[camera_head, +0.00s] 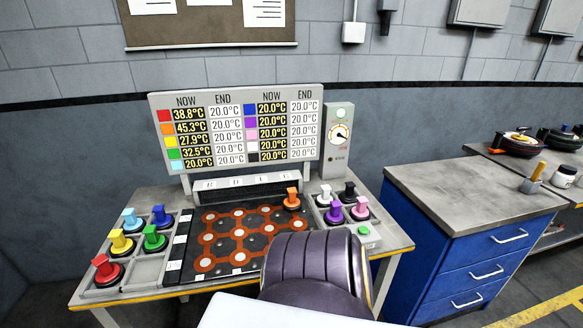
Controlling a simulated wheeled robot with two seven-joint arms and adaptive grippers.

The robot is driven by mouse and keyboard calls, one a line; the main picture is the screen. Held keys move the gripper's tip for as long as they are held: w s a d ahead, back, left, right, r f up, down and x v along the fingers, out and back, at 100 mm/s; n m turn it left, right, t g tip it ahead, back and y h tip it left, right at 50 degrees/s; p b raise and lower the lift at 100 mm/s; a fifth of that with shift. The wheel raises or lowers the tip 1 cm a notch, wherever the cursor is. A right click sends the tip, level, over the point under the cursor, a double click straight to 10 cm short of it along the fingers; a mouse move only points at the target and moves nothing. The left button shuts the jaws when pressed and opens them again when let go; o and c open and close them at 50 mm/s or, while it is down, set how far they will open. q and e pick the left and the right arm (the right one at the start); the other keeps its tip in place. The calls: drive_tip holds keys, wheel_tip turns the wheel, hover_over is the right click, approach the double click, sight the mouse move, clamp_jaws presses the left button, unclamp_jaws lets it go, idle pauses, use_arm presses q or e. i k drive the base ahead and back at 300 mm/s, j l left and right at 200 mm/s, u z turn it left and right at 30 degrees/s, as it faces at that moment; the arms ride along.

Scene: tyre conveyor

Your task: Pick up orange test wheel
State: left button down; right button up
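The orange test wheel (292,200) has a black base and an upright orange handle. It stands at the far right corner of the dark board (186,242), which has an orange pattern of linked round spots. The front right part of the board is hidden from view. Neither my left nor my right gripper shows in the head view.
Left tray (117,293) holds light blue, dark blue, yellow, green and red wheels. Right tray (370,242) holds white, black, purple and pink wheels. A temperature display (236,87) stands behind the board. A blue drawer cabinet (462,250) stands at right.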

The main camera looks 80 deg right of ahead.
sight(292, 203)
drive_tip(key=z, duration=2.1)
